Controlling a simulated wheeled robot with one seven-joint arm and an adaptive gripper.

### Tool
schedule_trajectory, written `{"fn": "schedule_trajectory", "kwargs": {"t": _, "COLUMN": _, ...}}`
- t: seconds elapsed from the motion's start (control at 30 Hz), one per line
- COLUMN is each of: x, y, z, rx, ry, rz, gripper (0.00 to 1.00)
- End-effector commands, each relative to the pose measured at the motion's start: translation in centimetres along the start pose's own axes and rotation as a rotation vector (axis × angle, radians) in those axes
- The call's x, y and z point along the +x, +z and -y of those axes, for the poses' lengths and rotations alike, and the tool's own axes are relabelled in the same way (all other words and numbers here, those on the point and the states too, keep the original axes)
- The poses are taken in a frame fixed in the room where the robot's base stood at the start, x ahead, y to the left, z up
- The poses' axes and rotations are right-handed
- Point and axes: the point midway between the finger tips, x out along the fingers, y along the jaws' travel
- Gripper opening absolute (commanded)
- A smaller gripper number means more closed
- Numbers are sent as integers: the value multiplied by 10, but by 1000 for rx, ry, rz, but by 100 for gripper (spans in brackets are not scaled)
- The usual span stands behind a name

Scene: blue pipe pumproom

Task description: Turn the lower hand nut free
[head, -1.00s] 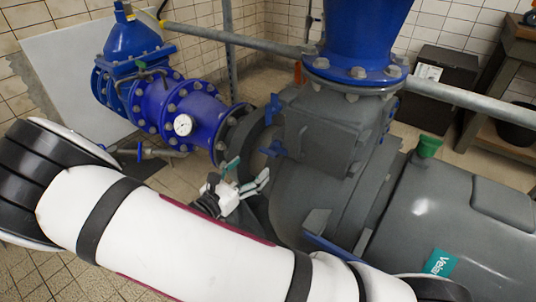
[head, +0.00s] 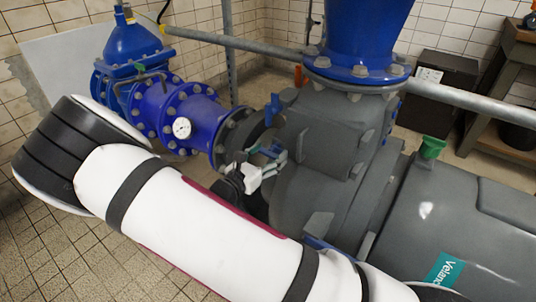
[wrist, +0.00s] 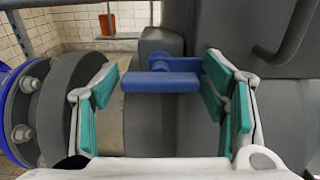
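The lower hand nut (wrist: 160,82) is a blue part with a wide flat bar, on the grey pump housing. It lies between my two fingers in the wrist view, ahead of the palm, with a gap on the left side; its right end is close to the right finger's teal pads. My gripper (wrist: 162,98) is open, with nothing clamped. In the head view my gripper (head: 268,170) is at the housing's left side, partly covering the lower nut. A second blue hand nut (head: 273,107) sits higher on the housing.
The grey pump housing (head: 310,190) fills the space right of my gripper. A blue flanged pipe with a gauge (head: 182,128) stands to the left. A dark flange (wrist: 75,100) with bolts is close to my left finger. Tiled floor is free at the left.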

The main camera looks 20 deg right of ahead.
Motion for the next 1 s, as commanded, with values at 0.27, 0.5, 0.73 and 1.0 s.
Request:
{"fn": "schedule_trajectory", "kwargs": {"t": 0.27, "x": 0, "y": 0, "z": 0, "rx": 0, "ry": 0, "rz": 0, "gripper": 25}}
{"fn": "schedule_trajectory", "kwargs": {"t": 0.5, "x": 0, "y": 2, "z": 0, "rx": -37, "ry": 0, "rz": 0, "gripper": 25}}
{"fn": "schedule_trajectory", "kwargs": {"t": 0.73, "x": 0, "y": 3, "z": 1, "rx": -163, "ry": -1, "rz": -1, "gripper": 25}}
{"fn": "schedule_trajectory", "kwargs": {"t": 1.0, "x": 0, "y": 4, "z": 1, "rx": -405, "ry": -1, "rz": 0, "gripper": 25}}
